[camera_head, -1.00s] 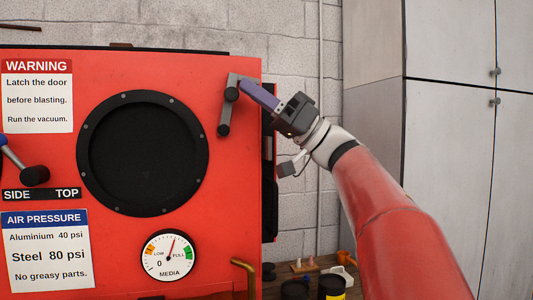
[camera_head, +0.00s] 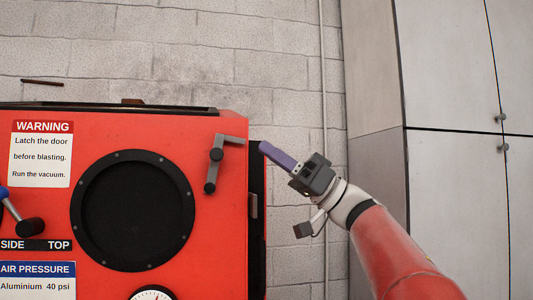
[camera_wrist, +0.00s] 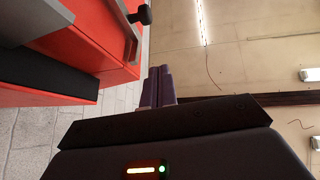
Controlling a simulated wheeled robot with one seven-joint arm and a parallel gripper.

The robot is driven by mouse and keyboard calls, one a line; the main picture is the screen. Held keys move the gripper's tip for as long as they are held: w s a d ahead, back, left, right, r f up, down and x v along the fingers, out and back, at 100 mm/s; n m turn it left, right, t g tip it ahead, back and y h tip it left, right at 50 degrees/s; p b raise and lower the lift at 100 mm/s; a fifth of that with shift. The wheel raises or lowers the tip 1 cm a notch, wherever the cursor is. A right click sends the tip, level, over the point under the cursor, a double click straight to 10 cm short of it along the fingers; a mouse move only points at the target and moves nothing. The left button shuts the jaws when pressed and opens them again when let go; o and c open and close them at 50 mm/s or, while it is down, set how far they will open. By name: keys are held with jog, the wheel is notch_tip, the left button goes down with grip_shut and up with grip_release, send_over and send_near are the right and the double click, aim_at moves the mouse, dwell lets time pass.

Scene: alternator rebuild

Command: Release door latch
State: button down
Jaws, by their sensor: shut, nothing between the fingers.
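The door latch (camera_head: 215,160) is a grey bent lever with dark round knobs, on the upper right of the red cabinet door. Its long arm hangs nearly straight down, leaning slightly left, and its short top arm points right. In the wrist view, part of the latch (camera_wrist: 133,28) shows at the top, left of my fingers. My gripper (camera_head: 264,148) is to the right of the latch, just past the cabinet's right edge, apart from it. Its purple fingers are together and empty, as the wrist view (camera_wrist: 160,70) also shows.
The red cabinet (camera_head: 215,255) has a round black window (camera_head: 133,210), a warning sign (camera_head: 41,155) and a second lever (camera_head: 25,220) at left. A block wall (camera_head: 280,60) is behind. A grey locker (camera_head: 450,80) stands at right. Open space surrounds my fingers.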

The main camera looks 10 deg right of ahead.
jog(key=s+d, duration=0.1)
jog(key=d, duration=0.6)
jog(key=shift+s+d, duration=0.2)
jog(key=shift+d, duration=0.15)
jog(key=w+d+f+m+t+h, duration=0.1)
jog(key=w+d+m+t+h, duration=0.1)
jog(key=m+t+h, duration=0.8)
jog(key=w+d+m+t+h, duration=0.2)
jog(key=m+t+h, duration=0.7)
jog(key=t, duration=0.2)
notch_tip(320, 180, down, 16)
jog(key=s+r+m+g+h, duration=0.1)
jog(key=m+g+h, duration=0.2)
jog(key=g+h, duration=0.45)
jog(key=s+a+f+n+g, duration=0.2)
jog(key=s+f, duration=0.5)
jog(key=f, duration=0.4)
jog(key=s+a+f+n+g+y, duration=0.1)
jog(key=s+a+f+n+g, duration=0.2)
jog(key=s+f+g, duration=0.3)
jog(key=s+a+f+n+g+y, duration=0.1)
jog(key=s+a+f+g, duration=0.3)
jog(key=s+f, duration=0.5)
notch_tip(320, 180, down, 8)
jog(key=shift+s+a+f+n+g, duration=0.15)
jog(key=shift+n+g, duration=0.4)
jog(key=shift+n, duration=0.35)
